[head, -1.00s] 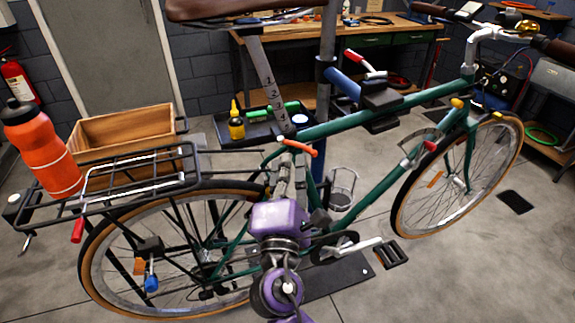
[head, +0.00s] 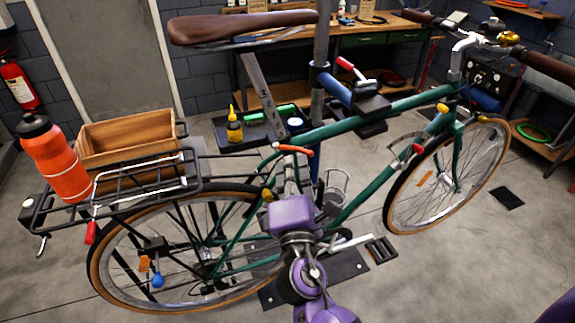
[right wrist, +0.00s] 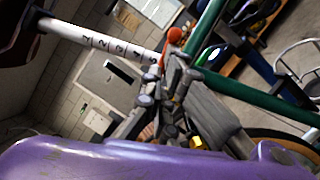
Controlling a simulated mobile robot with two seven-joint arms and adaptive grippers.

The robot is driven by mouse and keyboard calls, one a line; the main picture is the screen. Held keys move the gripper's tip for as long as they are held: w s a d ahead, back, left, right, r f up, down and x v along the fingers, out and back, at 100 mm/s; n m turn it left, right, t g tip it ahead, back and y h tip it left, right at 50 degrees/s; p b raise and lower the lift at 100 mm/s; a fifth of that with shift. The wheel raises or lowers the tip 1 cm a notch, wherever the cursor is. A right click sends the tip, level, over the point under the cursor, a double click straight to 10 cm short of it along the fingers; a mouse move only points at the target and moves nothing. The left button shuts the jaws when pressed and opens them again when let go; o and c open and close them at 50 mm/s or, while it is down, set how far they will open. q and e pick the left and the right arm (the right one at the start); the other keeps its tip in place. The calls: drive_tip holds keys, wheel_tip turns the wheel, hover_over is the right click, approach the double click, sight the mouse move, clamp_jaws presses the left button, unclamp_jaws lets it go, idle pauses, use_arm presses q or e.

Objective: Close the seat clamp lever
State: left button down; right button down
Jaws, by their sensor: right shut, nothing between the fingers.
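The seat clamp lever (head: 296,149) is a short orange-red lever at the top of the green frame's seat tube, under the numbered seat post (head: 262,90). It points out to the right and slightly down in the head view. In the right wrist view the lever (right wrist: 175,36) shows at the base of the white-looking numbered post (right wrist: 100,42). My right gripper (head: 287,172) is just below the lever, its fingers pointing up, shut and empty. In the wrist view its dark fingers (right wrist: 172,80) end close below the lever; whether they touch it is unclear. My left gripper is out of view.
The brown saddle (head: 243,27) is above. A tray (head: 230,145) with a yellow bottle stands behind. The repair-stand clamp (head: 370,105) grips the top tube.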

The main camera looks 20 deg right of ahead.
drive_tip(key=shift+w+d+r+p, duration=0.1)
drive_tip(key=shift+d+r+p, duration=0.1)
drive_tip(key=shift+d, duration=0.25)
drive_tip(key=shift+w+d+r+p, duration=0.1)
drive_tip(key=shift+d+r, duration=0.1)
drive_tip(key=shift+d, duration=0.25)
drive_tip(key=shift+w+d+r+p, duration=0.2)
drive_tip(key=shift+w+d, duration=0.1)
drive_tip(key=shift+d, duration=0.2)
drive_tip(key=shift+w+d+r+p, duration=0.15)
drive_tip(key=shift+w+d, duration=0.1)
drive_tip(key=shift+d, duration=0.25)
drive_tip(key=shift+f, duration=0.1)
drive_tip(key=shift+d+f, duration=0.1)
drive_tip(key=shift+f, duration=0.05)
